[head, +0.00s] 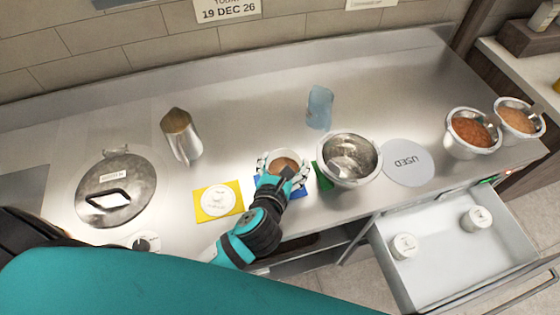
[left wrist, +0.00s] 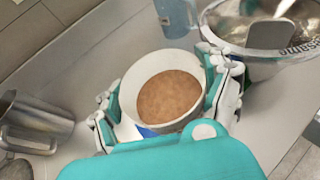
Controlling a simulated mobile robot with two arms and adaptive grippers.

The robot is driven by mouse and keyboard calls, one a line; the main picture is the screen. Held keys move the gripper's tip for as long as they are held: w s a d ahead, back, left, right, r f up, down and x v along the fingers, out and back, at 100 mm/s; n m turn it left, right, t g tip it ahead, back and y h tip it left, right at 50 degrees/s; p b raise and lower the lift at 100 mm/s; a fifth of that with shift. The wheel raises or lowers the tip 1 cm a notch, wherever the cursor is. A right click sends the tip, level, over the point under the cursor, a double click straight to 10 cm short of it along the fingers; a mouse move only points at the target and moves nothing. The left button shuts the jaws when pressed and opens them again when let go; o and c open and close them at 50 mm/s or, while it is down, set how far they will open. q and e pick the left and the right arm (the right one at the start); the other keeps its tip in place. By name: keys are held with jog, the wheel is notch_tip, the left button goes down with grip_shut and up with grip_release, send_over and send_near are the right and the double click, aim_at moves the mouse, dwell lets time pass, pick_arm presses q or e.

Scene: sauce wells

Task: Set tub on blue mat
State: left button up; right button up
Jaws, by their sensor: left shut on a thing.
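A white tub (head: 286,157) of brown sauce is between the fingers of my left gripper (head: 283,164). In the left wrist view the gripper (left wrist: 168,98) is shut on the tub (left wrist: 133,78), one finger on each side, and the brown sauce surface shows. The blue mat (head: 265,188) shows at the edges around the gripper, and a bit of it shows below the tub in the left wrist view (left wrist: 147,132). The tub is over the blue mat; I cannot tell whether its base touches it. My right gripper is not in view.
A yellow mat (head: 232,211) with a white lidded tub (head: 218,200) lies left. A metal bowl (head: 349,179) stands close right by a green mat (head: 322,178). A metal pitcher (head: 182,136) and blue cup (head: 319,106) stand behind. An open drawer (head: 435,275) is at front right.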

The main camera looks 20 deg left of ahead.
aim_at(282, 163)
pick_arm(q)
jog(key=shift+w+a, duration=0.35)
jog(key=shift+a, duration=0.3)
notch_tip(282, 163, down, 3)
jog(key=shift+f+p, duration=0.1)
jog(key=shift+p, duration=0.25)
jog(key=shift+f, duration=0.4)
jog(key=o, duration=1.1)
jog(key=shift+o, duration=1.4)
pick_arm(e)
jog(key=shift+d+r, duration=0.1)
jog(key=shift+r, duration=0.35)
